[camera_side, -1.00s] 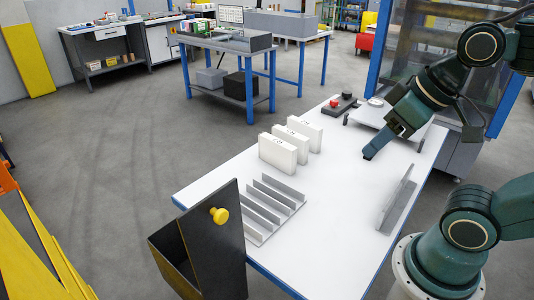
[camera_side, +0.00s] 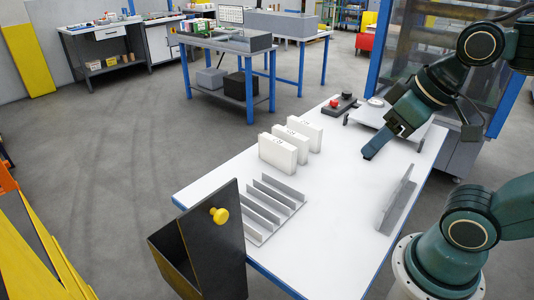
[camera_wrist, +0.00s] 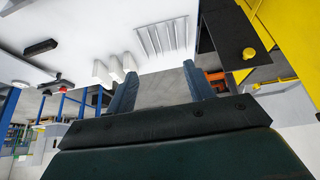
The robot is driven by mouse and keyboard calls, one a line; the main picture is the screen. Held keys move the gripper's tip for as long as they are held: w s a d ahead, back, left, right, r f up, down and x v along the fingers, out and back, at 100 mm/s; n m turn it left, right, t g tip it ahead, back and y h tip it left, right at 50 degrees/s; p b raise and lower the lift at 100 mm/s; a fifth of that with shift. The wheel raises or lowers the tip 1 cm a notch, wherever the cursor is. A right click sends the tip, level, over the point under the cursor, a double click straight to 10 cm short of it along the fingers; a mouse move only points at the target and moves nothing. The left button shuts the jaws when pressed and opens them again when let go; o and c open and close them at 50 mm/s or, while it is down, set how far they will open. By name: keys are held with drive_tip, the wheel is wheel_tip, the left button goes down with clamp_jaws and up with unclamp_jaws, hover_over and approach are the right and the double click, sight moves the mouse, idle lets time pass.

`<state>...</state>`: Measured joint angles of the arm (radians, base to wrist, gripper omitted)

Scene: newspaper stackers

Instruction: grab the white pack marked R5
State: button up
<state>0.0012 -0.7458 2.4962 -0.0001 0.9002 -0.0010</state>
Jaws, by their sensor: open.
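Three white packs stand upright in a row on the white table: a front pack (camera_side: 277,154), a middle pack (camera_side: 291,143) and a back pack (camera_side: 304,131). Dark marks show on their top edges, but they are too small to read, so I cannot tell which is R5. The packs also show in the wrist view, left of centre, with one pack (camera_wrist: 101,73) at the left of the row. My gripper (camera_side: 374,149) is open and empty, above the table to the right of the packs. In the wrist view its two fingers (camera_wrist: 160,86) are wide apart.
A grey slotted rack (camera_side: 270,208) lies in front of the packs, beside a black bin (camera_side: 212,245) with a yellow knob. A grey angled plate (camera_side: 397,200) stands at the right. The table's middle is clear.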

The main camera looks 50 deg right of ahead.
drive_tip(key=w, duration=0.1)
drive_tip(key=g, duration=0.4)
hover_over(291, 133)
drive_tip(key=s, duration=0.2)
wheel_tip(291, 133, down, 16)
drive_tip(key=r, duration=0.1)
drive_tip(key=shift+w+f+m, duration=0.1)
drive_tip(key=shift+f+m, duration=0.15)
drive_tip(key=shift+m, duration=0.05)
drive_tip(key=shift+f, duration=0.1)
drive_tip(key=f, duration=0.5)
drive_tip(key=w+f, duration=0.1)
drive_tip(key=f, duration=0.1)
drive_tip(key=shift+w+f, duration=0.1)
drive_tip(key=shift+f, duration=0.55)
